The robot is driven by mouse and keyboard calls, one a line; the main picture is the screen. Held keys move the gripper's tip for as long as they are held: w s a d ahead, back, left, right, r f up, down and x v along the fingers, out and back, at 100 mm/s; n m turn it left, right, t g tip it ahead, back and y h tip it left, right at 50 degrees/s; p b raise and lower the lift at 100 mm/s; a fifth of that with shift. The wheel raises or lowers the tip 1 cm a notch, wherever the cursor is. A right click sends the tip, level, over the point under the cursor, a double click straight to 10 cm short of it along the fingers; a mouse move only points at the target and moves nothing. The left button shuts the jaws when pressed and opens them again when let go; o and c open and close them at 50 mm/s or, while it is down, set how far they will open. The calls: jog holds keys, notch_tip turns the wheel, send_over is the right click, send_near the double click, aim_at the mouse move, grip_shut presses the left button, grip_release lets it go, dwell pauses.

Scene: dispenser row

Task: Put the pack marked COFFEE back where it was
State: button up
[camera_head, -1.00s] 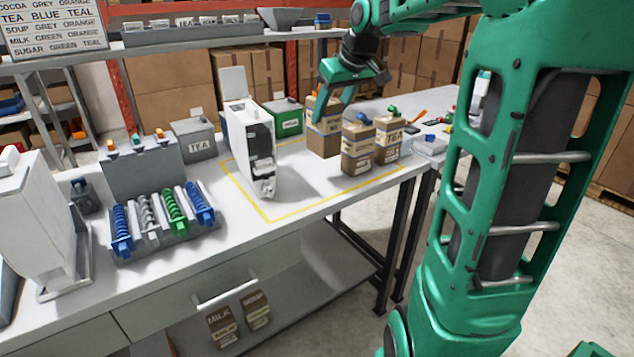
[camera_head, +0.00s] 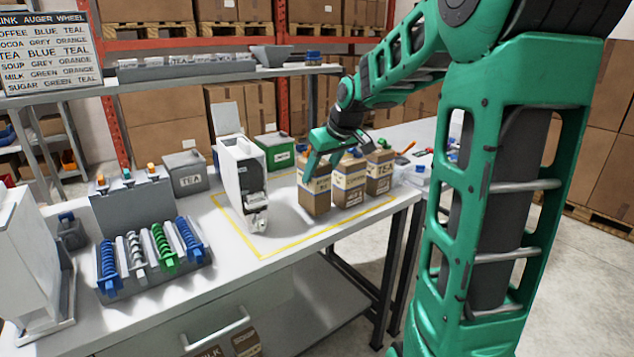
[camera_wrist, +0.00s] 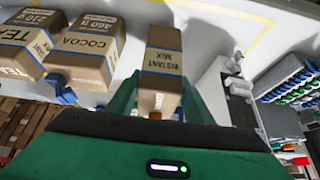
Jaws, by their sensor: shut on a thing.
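My gripper (camera_head: 320,157) is shut on a brown pack (camera_head: 314,193) with a blue band, at the left end of a row of packs. In the wrist view, COCOA (camera_wrist: 88,45) and TEA (camera_wrist: 24,40) are readable on these two.
A white dispenser (camera_head: 240,180) stands left of the held pack, inside a yellow outline (camera_head: 235,232). Behind are a green box (camera_head: 274,152) and a grey TEA bin (camera_head: 186,172). Coloured augers (camera_head: 150,250) sit at the left. The front of the outlined area is clear.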

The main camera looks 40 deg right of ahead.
jog(key=shift+f, duration=1.4)
jog(key=o, duration=1.5)
jog(key=v, duration=1.2)
jog(key=s+a+f+m+g, duration=0.1)
jog(key=s+f+m+g, duration=0.1)
jog(key=s+f, duration=0.3)
jog(key=s+a+f+m+g, duration=0.2)
jog(key=s+f, duration=0.3)
jog(key=s, duration=0.9)
jog(key=s+a+f+m+g, duration=0.2)
jog(key=s+f, duration=0.4)
jog(key=s, duration=0.3)
jog(key=shift+s+m, duration=0.15)
jog(key=shift+m, duration=0.25)
jog(key=shift+a, duration=0.1)
